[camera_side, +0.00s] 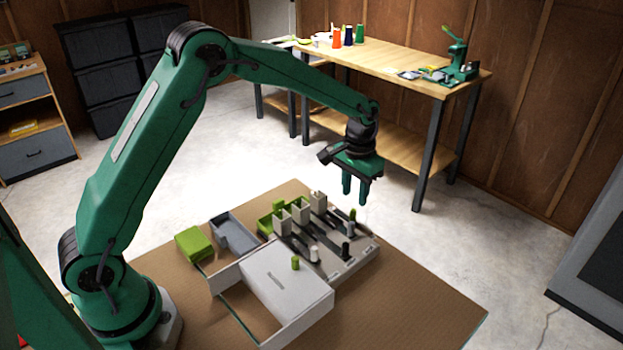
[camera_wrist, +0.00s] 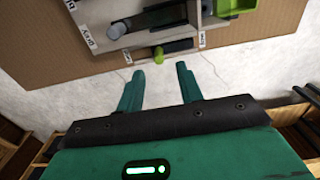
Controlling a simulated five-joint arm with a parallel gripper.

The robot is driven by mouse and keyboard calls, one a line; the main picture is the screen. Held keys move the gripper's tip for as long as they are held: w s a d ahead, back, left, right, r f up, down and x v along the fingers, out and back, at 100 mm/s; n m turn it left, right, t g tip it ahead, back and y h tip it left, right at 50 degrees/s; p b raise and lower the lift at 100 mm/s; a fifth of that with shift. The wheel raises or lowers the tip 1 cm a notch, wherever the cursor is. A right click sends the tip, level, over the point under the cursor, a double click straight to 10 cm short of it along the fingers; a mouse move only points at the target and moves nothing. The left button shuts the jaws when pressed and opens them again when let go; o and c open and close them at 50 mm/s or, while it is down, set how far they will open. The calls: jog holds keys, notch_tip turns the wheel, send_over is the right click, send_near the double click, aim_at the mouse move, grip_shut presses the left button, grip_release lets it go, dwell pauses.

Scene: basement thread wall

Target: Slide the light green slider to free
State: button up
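The light green slider knob (camera_wrist: 158,55) stands at the edge of the grey slider board (camera_wrist: 145,52) in the wrist view, beside a dark slot with small labels at either end. The label text is too small to read surely. In the side view a green knob (camera_side: 352,214) at the board's far right edge appears to be the same one. My gripper (camera_side: 357,198) hangs above and beyond that edge, apart from the board. In the wrist view its two fingers (camera_wrist: 158,82) are spread with nothing between them, and the knob shows ahead of the gap.
A dark knob (camera_side: 345,250) and a grey knob (camera_side: 314,254) stand on the other tracks. Grey upright blocks (camera_side: 300,211) and light green bins (camera_side: 265,222) line the board's far left side. A white box (camera_side: 290,285) with a green knob stands in front. The cardboard (camera_side: 410,295) at right is clear.

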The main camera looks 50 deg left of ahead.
aim_at(353, 209)
jog(key=shift+r, duration=0.1)
notch_tip(353, 209, up, 4)
jog(key=shift+f, duration=0.1)
dwell(0.7)
